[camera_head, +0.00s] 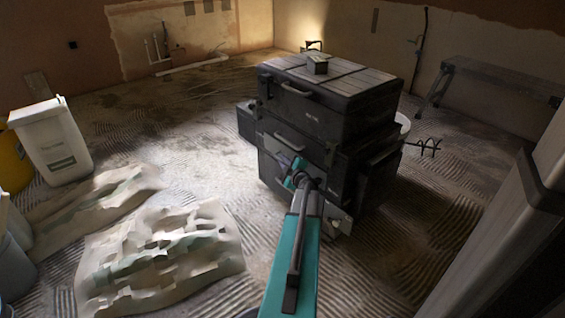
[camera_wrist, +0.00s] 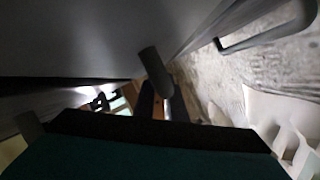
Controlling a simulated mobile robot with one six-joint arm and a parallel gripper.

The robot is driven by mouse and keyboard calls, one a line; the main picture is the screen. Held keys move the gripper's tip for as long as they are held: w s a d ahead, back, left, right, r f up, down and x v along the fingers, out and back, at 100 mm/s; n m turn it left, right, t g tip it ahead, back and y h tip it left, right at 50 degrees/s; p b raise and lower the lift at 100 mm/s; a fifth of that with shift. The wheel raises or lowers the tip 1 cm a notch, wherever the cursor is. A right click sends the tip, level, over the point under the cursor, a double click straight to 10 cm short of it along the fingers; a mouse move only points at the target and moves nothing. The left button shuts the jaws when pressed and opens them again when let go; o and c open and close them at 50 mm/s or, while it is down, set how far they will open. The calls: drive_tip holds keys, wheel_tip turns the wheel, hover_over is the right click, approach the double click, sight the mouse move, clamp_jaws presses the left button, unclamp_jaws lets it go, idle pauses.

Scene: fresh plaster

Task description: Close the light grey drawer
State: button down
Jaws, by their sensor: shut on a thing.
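A dark tool chest (camera_head: 335,105) stands on the floor in the head view, with drawer fronts facing me. A greyish drawer front (camera_head: 272,127), which I take for the light grey drawer, is in its middle part; shadow and my arm make its colour and how far it stands out hard to tell. My gripper (camera_head: 294,172) is against this front, at the end of my teal arm. In the wrist view, a round grey bar (camera_wrist: 150,63), seemingly part of a handle, lies close to the dark fingers (camera_wrist: 162,100). My gripper is shut on it; the grip itself is partly hidden.
A small dark box (camera_head: 317,65) sits on the chest. A white bin (camera_head: 52,140) stands at the left, beside crumpled sheets (camera_head: 160,250) on the ridged floor. A dark bench (camera_head: 500,85) is at the back right.

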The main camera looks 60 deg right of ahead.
drive_tip(key=c, duration=2.1)
unclamp_jaws()
drive_tip(key=shift+d, duration=0.25)
drive_tip(key=shift+s, duration=0.1)
drive_tip(key=shift+p+v, duration=2.4)
drive_tip(key=shift+v, duration=4.5)
drive_tip(key=shift+w+a, duration=0.2)
drive_tip(key=shift+w, duration=0.05)
